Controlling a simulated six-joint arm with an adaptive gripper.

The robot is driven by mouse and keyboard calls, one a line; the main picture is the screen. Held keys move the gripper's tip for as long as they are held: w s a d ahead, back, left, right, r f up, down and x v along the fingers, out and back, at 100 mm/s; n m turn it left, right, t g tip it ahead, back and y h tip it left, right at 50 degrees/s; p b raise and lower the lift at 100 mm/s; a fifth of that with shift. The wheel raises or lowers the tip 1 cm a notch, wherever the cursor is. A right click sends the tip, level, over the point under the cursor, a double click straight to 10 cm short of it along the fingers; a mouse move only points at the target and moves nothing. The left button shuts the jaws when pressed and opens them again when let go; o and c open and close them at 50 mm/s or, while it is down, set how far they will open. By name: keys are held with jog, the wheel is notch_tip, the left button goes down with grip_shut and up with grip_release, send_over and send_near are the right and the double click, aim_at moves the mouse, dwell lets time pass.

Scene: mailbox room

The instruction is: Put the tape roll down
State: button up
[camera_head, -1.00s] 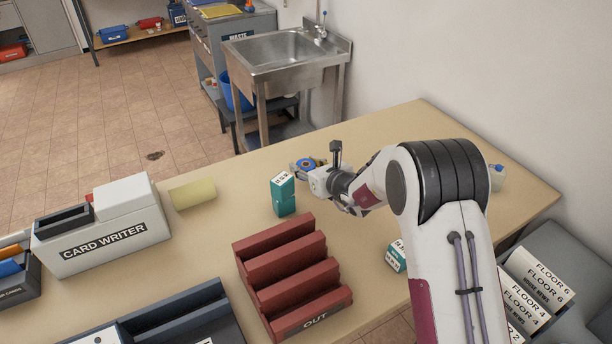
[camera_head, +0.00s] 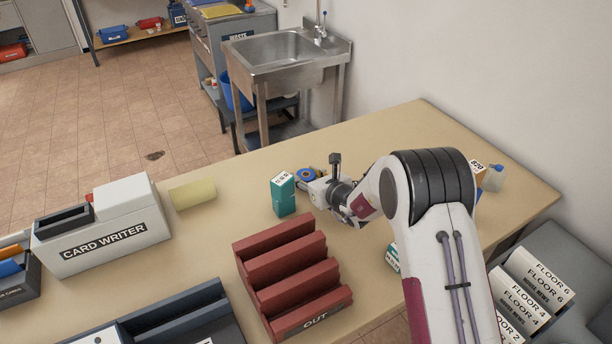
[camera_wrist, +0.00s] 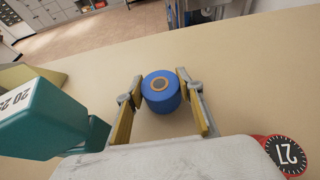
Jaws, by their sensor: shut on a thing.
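The tape roll is blue with an orange-brown ring around its core. It shows between the two finger pads in the wrist view (camera_wrist: 160,91) and at the far part of the table in the head view (camera_head: 306,174). My gripper (camera_head: 308,176) is shut on the tape roll, with one pad on each side. The roll is low over the tan table (camera_head: 375,140); I cannot tell whether its underside touches the surface.
A teal box (camera_head: 283,196) stands close left of my gripper; it also shows in the wrist view (camera_wrist: 45,118). A red OUT rack (camera_head: 290,275) is nearer. A white card writer (camera_head: 105,225) and yellow pad (camera_head: 193,193) lie left. Bare table lies beyond the roll.

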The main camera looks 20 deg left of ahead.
jog(key=shift+f, duration=0.15)
jog(key=o, duration=1.1)
jog(key=shift+r, duration=0.2)
jog(key=shift+v, duration=6)
jog(key=shift+r, duration=0.1)
